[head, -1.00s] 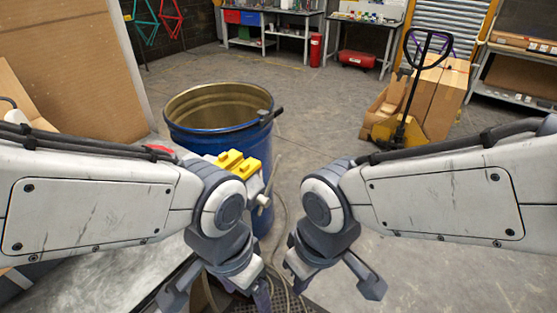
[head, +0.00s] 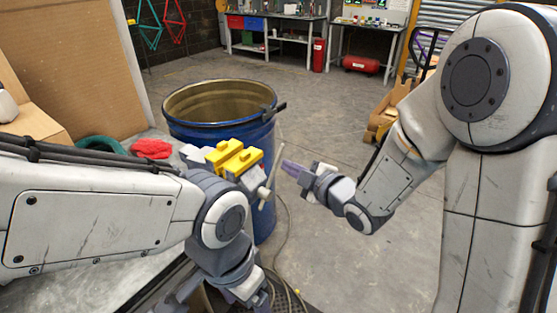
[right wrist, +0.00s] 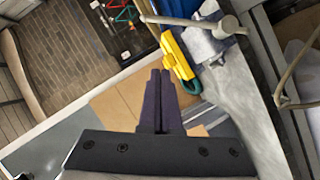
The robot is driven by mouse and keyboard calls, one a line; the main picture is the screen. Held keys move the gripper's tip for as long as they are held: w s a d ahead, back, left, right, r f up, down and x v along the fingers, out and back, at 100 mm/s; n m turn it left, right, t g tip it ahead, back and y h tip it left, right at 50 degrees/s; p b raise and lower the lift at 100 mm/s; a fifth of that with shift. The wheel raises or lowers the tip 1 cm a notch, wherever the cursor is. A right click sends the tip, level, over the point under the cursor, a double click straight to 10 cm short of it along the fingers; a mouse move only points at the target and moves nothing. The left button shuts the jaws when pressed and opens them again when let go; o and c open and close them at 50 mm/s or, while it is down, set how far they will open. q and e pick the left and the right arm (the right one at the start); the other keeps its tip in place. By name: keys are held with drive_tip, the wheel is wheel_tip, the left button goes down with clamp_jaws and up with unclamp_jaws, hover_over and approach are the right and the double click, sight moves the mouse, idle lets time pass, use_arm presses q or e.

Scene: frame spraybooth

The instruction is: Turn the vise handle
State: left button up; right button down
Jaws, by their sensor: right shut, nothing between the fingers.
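The vise (head: 232,157) with yellow jaw covers sits on the bench edge in front of the blue drum. Its thin pale handle bar (head: 271,176) slants upright at the vise's right end. My right gripper (head: 286,165) is shut and empty, its purple-grey fingertips pointing left toward the bar and close to it; I cannot tell if they touch. In the right wrist view the shut fingers (right wrist: 158,74) point up, the yellow covers (right wrist: 177,55) lie just beyond, and the bar (right wrist: 183,21) appears apart from the tips. My left gripper (head: 215,295) hangs low, cut off by the bottom edge.
The blue drum (head: 217,136) stands right behind the vise. A red cloth (head: 152,148) lies on the bench to the left.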

sight(278, 158)
drive_tip(key=w+a+f+p, duration=0.1)
drive_tip(key=w, duration=0.2)
drive_tip(key=w+f+p, duration=0.2)
drive_tip(key=w, duration=0.1)
drive_tip(key=w+a+f+p, duration=0.1)
drive_tip(key=w, duration=0.2)
drive_tip(key=shift+w+a+f+p, duration=0.25)
drive_tip(key=shift+w+a+p, duration=0.1)
